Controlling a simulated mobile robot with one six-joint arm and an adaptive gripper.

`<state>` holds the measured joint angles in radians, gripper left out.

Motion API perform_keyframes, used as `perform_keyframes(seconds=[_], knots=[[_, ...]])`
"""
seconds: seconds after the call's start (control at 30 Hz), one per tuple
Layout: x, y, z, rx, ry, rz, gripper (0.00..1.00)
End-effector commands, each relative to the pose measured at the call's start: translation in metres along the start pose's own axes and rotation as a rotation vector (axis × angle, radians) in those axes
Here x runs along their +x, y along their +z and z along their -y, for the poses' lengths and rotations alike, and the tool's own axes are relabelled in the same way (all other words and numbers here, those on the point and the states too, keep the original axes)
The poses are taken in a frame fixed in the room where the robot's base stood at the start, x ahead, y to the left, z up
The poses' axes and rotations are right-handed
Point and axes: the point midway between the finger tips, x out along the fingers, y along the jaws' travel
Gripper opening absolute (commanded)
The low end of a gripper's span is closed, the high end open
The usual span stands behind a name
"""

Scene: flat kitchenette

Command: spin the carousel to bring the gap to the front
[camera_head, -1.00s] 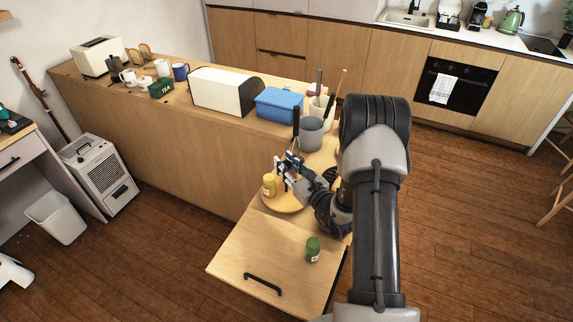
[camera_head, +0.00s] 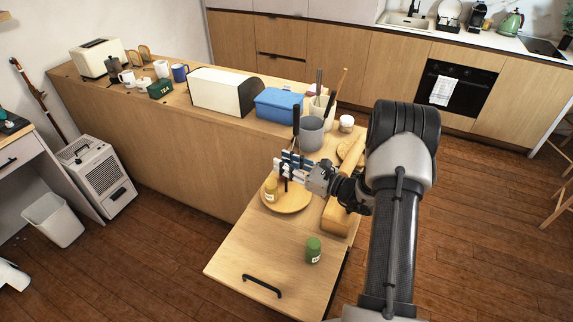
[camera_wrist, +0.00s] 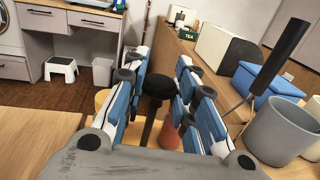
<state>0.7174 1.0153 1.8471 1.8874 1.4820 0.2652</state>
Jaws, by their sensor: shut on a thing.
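The carousel (camera_head: 298,207) is a round light-wood turntable on the low wooden counter. A yellow jar (camera_head: 271,191) stands on its left side; its yellow also shows behind the left finger in the wrist view (camera_wrist: 101,99). A dark central post rises from the carousel and ends in a black knob (camera_wrist: 157,84). My gripper (camera_head: 291,166) is over the carousel, its blue-and-white fingers on either side of the knob and shut on it. A reddish item (camera_wrist: 168,136) shows low between the fingers. My gripper hides part of the carousel's back and right side.
A green jar (camera_head: 313,250) stands in front of the carousel. A brown loaf-like item (camera_head: 337,216) lies close at its right. A grey pot (camera_head: 311,133) with a dark handle and a blue box (camera_head: 279,104) stand behind. The counter's front left is clear.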

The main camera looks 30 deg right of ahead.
Motion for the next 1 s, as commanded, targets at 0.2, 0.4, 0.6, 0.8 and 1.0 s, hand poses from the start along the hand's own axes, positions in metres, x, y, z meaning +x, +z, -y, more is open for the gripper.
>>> perform_keyframes(seconds=[0.2,0.4,0.6,0.8,1.0], knots=[[0.000,0.001,0.000,-0.001,-0.001,0.000,0.32],[0.000,0.000,0.000,-0.001,-0.002,0.000,0.45],[0.000,0.000,0.000,0.000,-0.002,0.000,0.47],[-0.004,0.000,0.001,0.000,-0.004,0.000,0.47],[-0.034,0.000,0.002,0.001,-0.008,-0.001,0.47]])
